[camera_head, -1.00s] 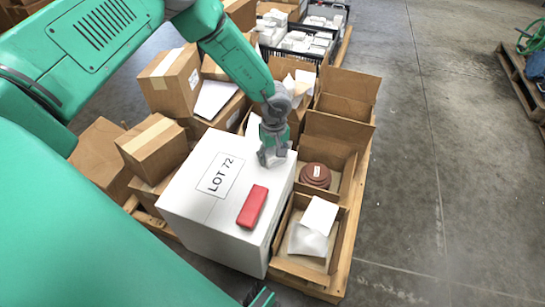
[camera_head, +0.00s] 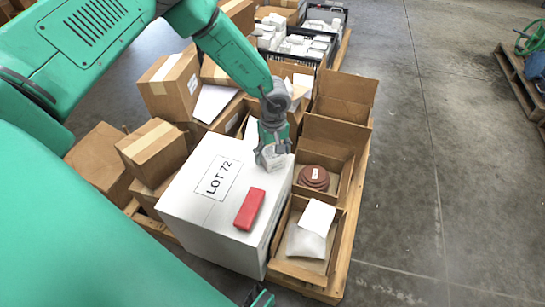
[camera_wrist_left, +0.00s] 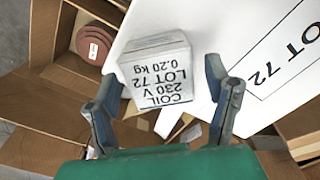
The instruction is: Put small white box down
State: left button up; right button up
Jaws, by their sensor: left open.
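The small white box (camera_wrist_left: 158,72), printed COIL LOT 72, 230 V, 0.20 kg, is between the fingers of my left gripper (camera_wrist_left: 163,75) in the left wrist view. The fingers are open, with a clear gap between the box and the right-hand finger. In the head view the small box (camera_head: 275,161) shows below my left gripper (camera_head: 273,153), at the far right corner of the large white LOT 72 box (camera_head: 200,215). It seems to rest on that top; its underside is hidden.
A red block (camera_head: 249,209) lies on the large white box. Closed cartons (camera_head: 152,150) stand on the left.

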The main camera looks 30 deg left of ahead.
aim_at(271, 152)
pick_arm(q)
jog(key=r, duration=0.2)
jog(key=r+p, duration=0.1)
jog(key=r, duration=0.2)
jog(key=r+p, duration=0.1)
jog(key=r, duration=0.2)
jog(key=shift+a+r, duration=0.15)
jog(key=shift+a, duration=0.2)
jog(key=shift+r, duration=0.35)
jog(key=shift+d+r, duration=0.2)
jog(key=shift+a+f, duration=0.1)
